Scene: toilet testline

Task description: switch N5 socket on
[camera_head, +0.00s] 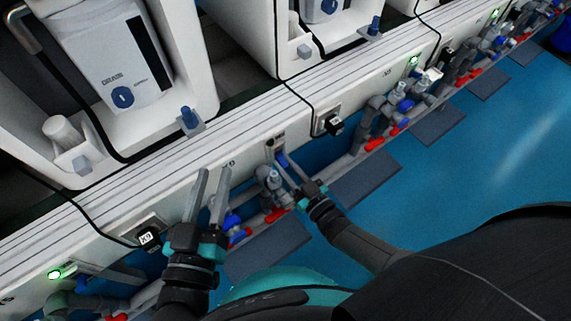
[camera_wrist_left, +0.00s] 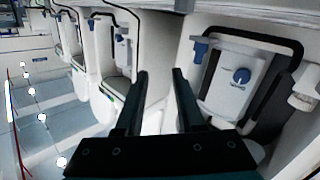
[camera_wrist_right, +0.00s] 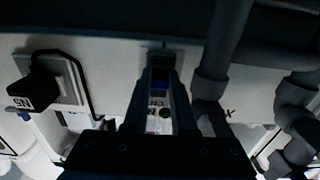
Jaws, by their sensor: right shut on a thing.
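My right gripper (camera_head: 277,160) is at a small switch box left of that socket.
Another socket with a labelled plug (camera_head: 147,237) is at the lower left. Lit green indicators (camera_head: 54,274) (camera_head: 413,60) show on neighbouring boxes. Grey pipes with red and blue handles (camera_head: 275,213) run under the panel, close to my right gripper. White test stations stand above. Blue floor (camera_head: 470,170) is open at right.

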